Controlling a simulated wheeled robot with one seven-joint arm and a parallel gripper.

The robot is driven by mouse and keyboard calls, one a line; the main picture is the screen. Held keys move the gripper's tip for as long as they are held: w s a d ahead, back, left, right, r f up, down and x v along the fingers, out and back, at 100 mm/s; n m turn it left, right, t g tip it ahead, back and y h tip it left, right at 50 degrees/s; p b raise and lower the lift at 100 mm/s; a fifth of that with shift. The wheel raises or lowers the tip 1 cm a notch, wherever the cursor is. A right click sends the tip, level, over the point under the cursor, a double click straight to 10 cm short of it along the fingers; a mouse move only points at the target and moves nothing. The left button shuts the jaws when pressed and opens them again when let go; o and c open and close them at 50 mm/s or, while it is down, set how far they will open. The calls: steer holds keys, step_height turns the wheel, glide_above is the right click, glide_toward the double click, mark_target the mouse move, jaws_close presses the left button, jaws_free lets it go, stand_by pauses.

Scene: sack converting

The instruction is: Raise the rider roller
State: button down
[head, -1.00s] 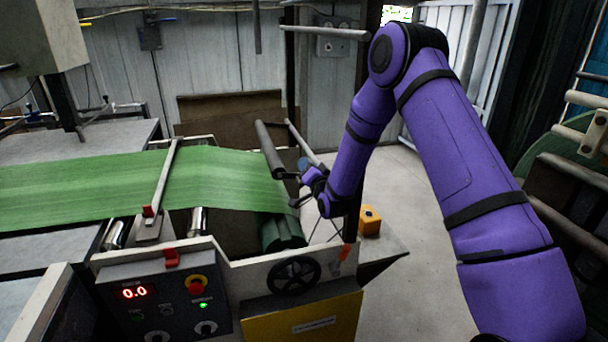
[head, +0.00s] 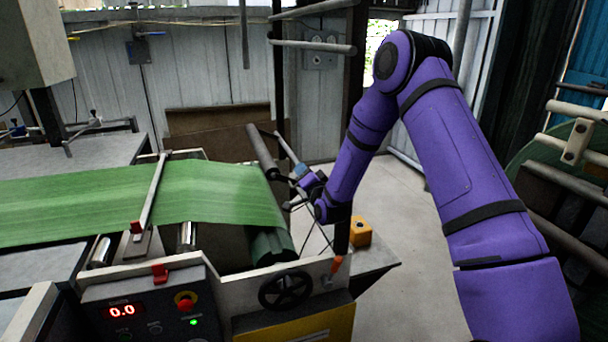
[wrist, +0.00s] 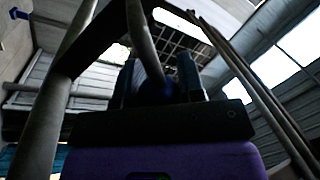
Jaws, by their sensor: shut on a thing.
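The rider roller (head: 262,152) is a dark grey cylinder held in the air above the right end of the green web (head: 215,190). A thinner, lighter bar (head: 285,148) runs beside it on its right. My gripper (head: 299,179) is at the near end of this bar, right of the roller's near end. In the wrist view, my gripper's fingers (wrist: 158,75) are closed around a grey bar (wrist: 140,35) that runs up and away. The exact grip point is partly hidden in the head view.
A green-wrapped roll (head: 270,246) lies below the roller. In front are a black handwheel (head: 286,290) and a control panel (head: 150,315) reading 0.0. Floor is clear farther right.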

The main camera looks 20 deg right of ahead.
steer(key=shift+d, duration=0.15)
steer(key=c, duration=0.8)
jaws_free()
steer(key=shift+o, duration=0.2)
steer(key=shift+r, duration=0.1)
